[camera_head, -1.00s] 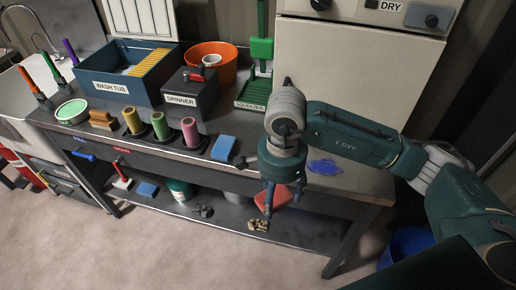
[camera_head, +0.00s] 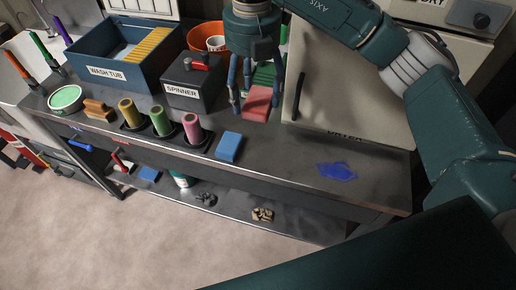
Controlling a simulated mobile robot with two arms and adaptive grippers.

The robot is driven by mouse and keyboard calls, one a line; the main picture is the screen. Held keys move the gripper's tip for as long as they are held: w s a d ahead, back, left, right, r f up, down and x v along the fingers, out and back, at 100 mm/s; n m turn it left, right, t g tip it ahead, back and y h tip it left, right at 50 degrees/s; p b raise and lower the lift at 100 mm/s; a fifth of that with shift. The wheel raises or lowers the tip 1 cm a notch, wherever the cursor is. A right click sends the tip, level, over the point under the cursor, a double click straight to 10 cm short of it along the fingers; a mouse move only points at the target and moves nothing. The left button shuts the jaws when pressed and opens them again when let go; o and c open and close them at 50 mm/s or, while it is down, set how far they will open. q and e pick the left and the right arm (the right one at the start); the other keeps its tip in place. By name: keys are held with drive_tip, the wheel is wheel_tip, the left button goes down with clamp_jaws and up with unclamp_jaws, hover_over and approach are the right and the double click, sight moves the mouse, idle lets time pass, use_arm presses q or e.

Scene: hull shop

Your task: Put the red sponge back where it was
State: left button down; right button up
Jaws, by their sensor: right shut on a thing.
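The red sponge (camera_head: 257,103) is a pinkish-red block between the fingers of my right gripper (camera_head: 255,100). My right gripper points down and is shut on it, over the back part of the bench top, in front of the green squeezer. I cannot tell whether the sponge touches the bench. My left gripper is not in view.
A blue sponge (camera_head: 229,146) and a blue patch (camera_head: 337,171) lie on the bench (camera_head: 283,160). The spinner (camera_head: 190,83) stands left of my gripper, the white dryer (camera_head: 345,95) right. Pink, green and yellow rolls stand in front of the spinner. Bare bench lies between the blue things.

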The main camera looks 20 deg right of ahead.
drive_tip(key=shift+f, duration=0.2)
wheel_tip(320, 180, down, 15)
drive_tip(key=p, duration=0.2)
drive_tip(key=shift+s+p, duration=0.1)
drive_tip(key=shift+p, duration=0.25)
wheel_tip(320, 180, down, 4)
drive_tip(key=shift+f+p, duration=0.1)
drive_tip(key=shift+p, duration=0.45)
drive_tip(key=shift+f, duration=0.1)
drive_tip(key=o, duration=1)
drive_tip(key=shift+o, duration=0.2)
